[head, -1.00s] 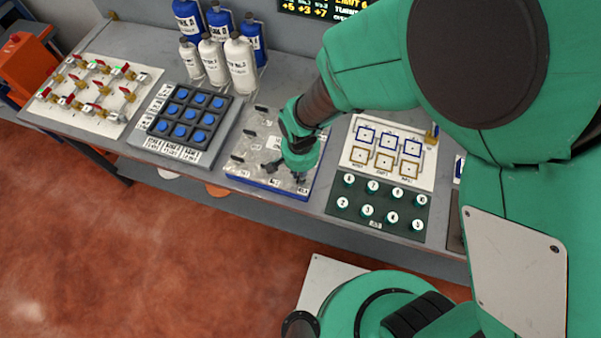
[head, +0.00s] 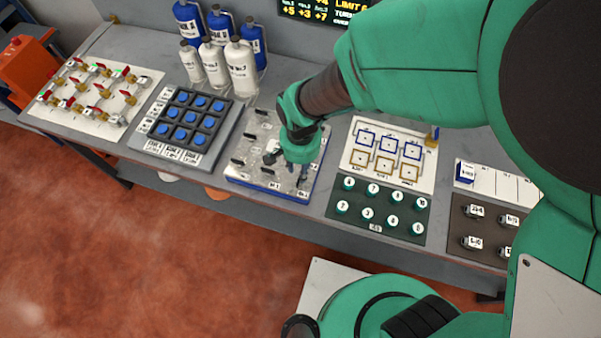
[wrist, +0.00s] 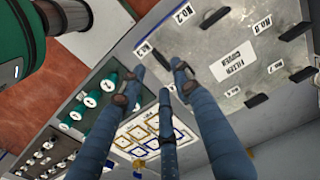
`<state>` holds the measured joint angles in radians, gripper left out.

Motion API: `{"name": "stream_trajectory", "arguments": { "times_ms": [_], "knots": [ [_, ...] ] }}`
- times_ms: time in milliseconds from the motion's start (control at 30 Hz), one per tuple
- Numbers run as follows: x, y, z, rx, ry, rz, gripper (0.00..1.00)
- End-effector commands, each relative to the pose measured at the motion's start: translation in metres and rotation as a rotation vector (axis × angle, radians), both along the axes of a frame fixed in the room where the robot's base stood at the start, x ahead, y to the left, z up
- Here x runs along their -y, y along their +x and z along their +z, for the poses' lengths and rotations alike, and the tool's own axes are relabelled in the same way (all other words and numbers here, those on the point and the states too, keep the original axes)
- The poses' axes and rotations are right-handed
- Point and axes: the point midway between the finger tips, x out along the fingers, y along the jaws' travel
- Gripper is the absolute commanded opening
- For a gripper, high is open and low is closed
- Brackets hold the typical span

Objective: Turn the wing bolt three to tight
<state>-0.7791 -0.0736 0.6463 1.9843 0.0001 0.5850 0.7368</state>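The grey filter cover plate (head: 250,172) lies on the bench with black wing bolts on it. My gripper (head: 287,172) is low over its front right part, pointing down. In the wrist view my gripper (wrist: 160,70) has its blue fingers spread, with a visible gap between the tips. The number 3 label (wrist: 143,50) is just beyond the tips. The number 2 wing bolt (wrist: 214,17) stands clear of the fingers.
Several other wing bolts, including one by the number 8 label (wrist: 294,31), stand up from the plate. A blue-button panel (head: 190,118) is to the left. A green knob panel (head: 378,212) is close on the right. Bottles (head: 240,65) stand behind.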

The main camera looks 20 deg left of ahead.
Motion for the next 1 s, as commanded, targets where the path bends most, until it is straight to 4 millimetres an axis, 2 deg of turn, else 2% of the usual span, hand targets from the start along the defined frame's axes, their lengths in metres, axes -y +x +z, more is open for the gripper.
{"name": "stream_trajectory", "arguments": {
  "times_ms": [33,200,400,1000],
  "knots": [
    [-0.001,0.001,0.010,0.004,0.004,0.000,0.32],
    [-0.001,0.001,0.035,0.002,0.002,0.000,0.32],
    [0.000,0.000,0.053,0.001,0.001,0.000,0.32],
    [0.000,0.000,0.058,0.000,0.000,0.000,0.32]
  ]
}}
